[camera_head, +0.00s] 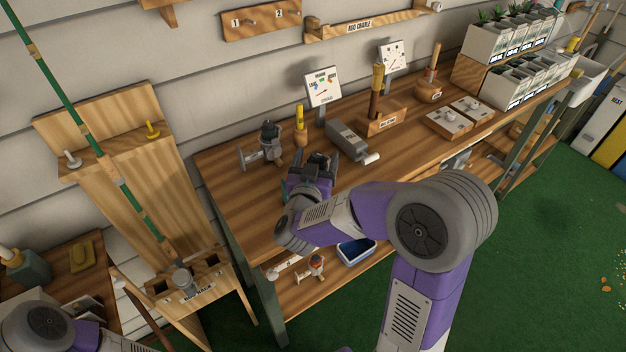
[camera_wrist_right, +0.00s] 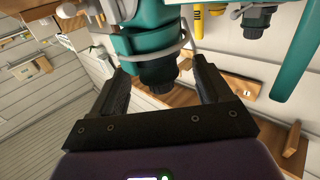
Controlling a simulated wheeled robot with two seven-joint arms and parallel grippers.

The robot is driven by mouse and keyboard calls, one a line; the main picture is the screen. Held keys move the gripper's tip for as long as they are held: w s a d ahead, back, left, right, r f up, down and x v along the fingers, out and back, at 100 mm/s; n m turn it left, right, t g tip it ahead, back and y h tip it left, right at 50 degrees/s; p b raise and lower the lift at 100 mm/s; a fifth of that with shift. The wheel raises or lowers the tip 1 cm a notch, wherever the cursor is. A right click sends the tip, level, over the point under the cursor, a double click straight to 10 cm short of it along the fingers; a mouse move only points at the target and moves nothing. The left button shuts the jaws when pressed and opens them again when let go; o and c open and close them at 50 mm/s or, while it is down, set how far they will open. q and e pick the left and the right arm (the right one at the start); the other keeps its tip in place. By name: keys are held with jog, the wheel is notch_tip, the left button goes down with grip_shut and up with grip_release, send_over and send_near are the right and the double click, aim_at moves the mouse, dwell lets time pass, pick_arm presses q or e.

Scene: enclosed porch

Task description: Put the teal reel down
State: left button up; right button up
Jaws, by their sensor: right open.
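The teal reel (camera_wrist_right: 150,42), with a grey wire bail and a dark ribbed knob, is large in the right wrist view. Its knob end lies between the spread fingers of my right gripper (camera_wrist_right: 162,88), with room beside the knob.
The wooden workbench (camera_head: 235,200) has bare room at its left front. A grey reel (camera_head: 262,148), a grey box-shaped tool (camera_head: 347,141) and a wooden holder (camera_head: 381,122) stand behind the gripper. A rod rack (camera_head: 200,290) stands left; a blue tray (camera_head: 355,250) sits below.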

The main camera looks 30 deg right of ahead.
jog(key=shift+w+d, duration=0.35)
jog(key=shift+w, duration=0.1)
grip_shut()
